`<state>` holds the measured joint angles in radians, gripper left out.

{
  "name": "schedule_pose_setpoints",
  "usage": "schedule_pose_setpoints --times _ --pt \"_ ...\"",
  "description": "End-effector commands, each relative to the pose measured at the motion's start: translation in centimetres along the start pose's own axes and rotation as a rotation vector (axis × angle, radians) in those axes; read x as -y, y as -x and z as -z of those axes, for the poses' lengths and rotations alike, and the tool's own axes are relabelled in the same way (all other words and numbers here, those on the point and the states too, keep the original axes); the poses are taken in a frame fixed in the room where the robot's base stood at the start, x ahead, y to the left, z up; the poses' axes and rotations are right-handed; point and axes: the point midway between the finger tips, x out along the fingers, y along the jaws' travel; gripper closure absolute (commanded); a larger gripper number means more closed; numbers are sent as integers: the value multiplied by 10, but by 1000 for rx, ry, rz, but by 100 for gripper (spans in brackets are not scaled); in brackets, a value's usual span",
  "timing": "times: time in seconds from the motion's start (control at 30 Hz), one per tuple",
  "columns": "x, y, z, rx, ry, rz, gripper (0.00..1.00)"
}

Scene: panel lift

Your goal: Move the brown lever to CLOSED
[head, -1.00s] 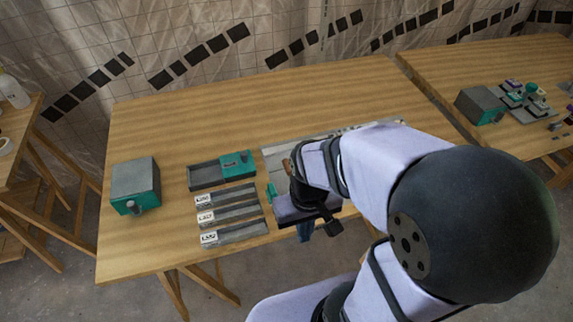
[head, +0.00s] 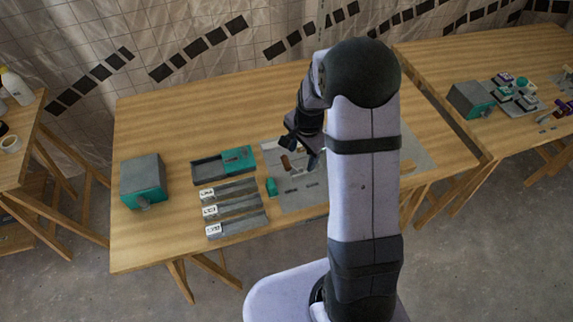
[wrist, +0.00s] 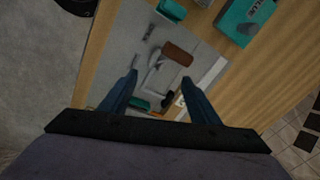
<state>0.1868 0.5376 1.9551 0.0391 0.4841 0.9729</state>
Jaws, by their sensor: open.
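The brown lever (head: 287,163) stands on the light grey panel (head: 290,200) on the table. In the wrist view the brown lever's handle (wrist: 178,52) lies a little beyond my fingertips, toward the right finger, with a grey arm below it. My gripper (head: 303,150) is just right of and behind the lever in the head view. I see no contact with the lever. The CLOSED marking is not readable, and my arm hides the panel's right part in the head view.
A teal block (head: 271,187) sits at the panel's left edge. Left of it are a grey-and-teal sliding box (head: 225,163), several labelled grey rails (head: 237,211) and a grey-teal box with a knob (head: 143,180). A dark handle (wrist: 168,98) stands near the brown lever. The table's back left is clear.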

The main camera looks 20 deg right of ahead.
Motion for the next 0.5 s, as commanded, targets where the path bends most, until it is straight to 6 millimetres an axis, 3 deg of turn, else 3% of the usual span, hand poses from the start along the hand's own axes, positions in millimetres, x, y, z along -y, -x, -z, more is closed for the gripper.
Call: schedule_pose_setpoints --times 0.03,0.13,0.5 --pt "6 -12 0 8 -67 -12 44" --pt "16 -21 -9 27 -182 -49 44" --pt "27 -11 -36 43 -369 -155 44"
